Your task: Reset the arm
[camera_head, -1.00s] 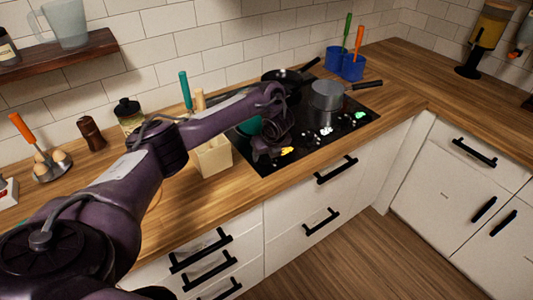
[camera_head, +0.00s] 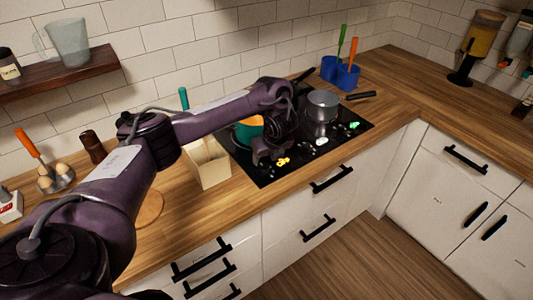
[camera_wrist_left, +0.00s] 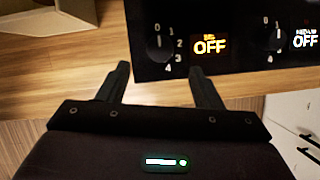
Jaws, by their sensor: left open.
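My left arm comes in from the left in the head view and reaches over the counter to the hob (camera_head: 330,140). My left gripper (camera_head: 262,157) hangs over the front left part of the hob; its fingers are hard to make out there. In the left wrist view the left gripper (camera_wrist_left: 162,85) has its two dark fingers apart, with nothing between them. Beyond the fingertips are the hob's front edge, a black knob (camera_wrist_left: 158,47) and a lit sign reading OFF (camera_wrist_left: 210,45). My right gripper is not in view.
A grey pot (camera_head: 322,106) stands on the hob, and a teal pot (camera_head: 246,133) is partly hidden behind my arm. A cream box (camera_head: 208,168) stands left of the hob. Blue holders (camera_head: 347,77) stand behind. The counter on the right (camera_head: 450,115) is mostly clear.

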